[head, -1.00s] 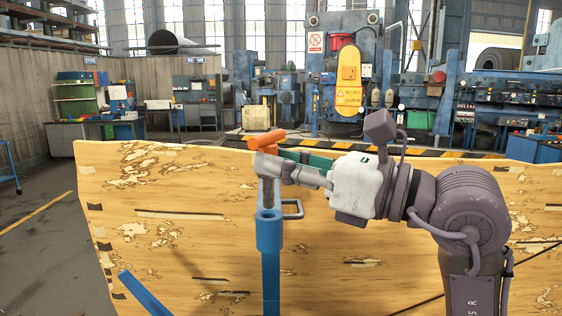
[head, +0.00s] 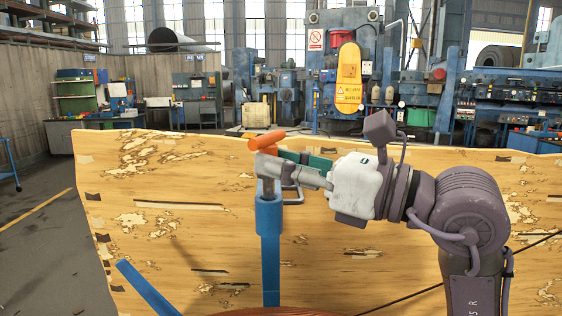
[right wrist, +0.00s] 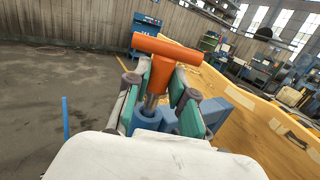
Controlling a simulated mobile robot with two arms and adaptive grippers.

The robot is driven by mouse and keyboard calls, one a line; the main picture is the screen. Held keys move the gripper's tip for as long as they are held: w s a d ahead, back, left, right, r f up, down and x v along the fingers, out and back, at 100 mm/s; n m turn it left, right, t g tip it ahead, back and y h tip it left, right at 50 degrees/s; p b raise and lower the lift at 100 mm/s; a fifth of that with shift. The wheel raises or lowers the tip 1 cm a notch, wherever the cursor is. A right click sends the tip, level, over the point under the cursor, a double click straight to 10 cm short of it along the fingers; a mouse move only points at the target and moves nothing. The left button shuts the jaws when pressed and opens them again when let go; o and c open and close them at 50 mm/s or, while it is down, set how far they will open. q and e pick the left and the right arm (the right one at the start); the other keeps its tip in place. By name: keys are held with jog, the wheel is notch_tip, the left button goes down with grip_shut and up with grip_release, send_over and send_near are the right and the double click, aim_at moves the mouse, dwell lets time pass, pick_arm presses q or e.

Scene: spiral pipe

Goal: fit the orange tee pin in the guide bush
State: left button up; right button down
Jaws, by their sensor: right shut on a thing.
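The orange tee pin (head: 267,139) is upright, its orange crossbar on top and its grey shank below. My right gripper (head: 268,162) is shut on it just under the crossbar. The blue guide bush (head: 269,218) stands directly below on a blue post. In the head view the grey shank meets the top of the bush, and its lower end is hidden there. In the right wrist view the tee pin (right wrist: 168,50) is between the fingers, with its shank at the mouth of the bush (right wrist: 147,119). How deep it sits I cannot tell. My left gripper is out of view.
A large worn wooden board (head: 180,225) stands behind the bush. A blue bar (head: 148,288) slants at the lower left. Workshop machines and benches are farther back.

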jog(key=shift+f+b, duration=1.3)
jog(key=shift+f, duration=0.2)
jog(key=c, duration=0.9)
grip_release()
jog(key=shift+r, duration=0.1)
